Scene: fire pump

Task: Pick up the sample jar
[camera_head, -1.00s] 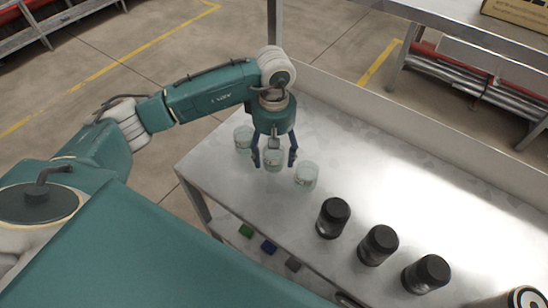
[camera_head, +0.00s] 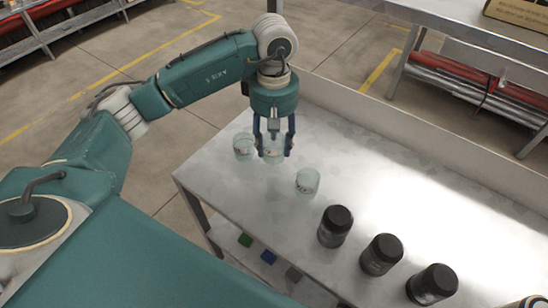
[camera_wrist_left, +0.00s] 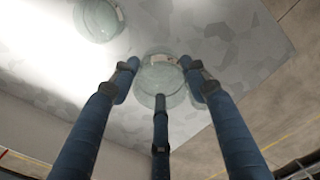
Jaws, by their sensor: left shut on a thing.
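My left gripper (camera_head: 274,153) is shut on a clear glass sample jar (camera_head: 273,147), with its dark blue fingers around the sides of it. The jar appears upright and raised a little above the metal tabletop (camera_head: 400,195). In the left wrist view the held jar (camera_wrist_left: 161,78) sits between the three fingers. A similar glass jar (camera_head: 243,147) stands just left of it on the table, and another glass jar (camera_head: 307,182) stands to its right. One standing jar (camera_wrist_left: 99,18) also shows in the left wrist view. My right gripper is not in view.
A raised edge (camera_head: 400,124) runs along the table's far side. Small coloured blocks (camera_head: 268,257) show below the near edge. The table's back right is clear.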

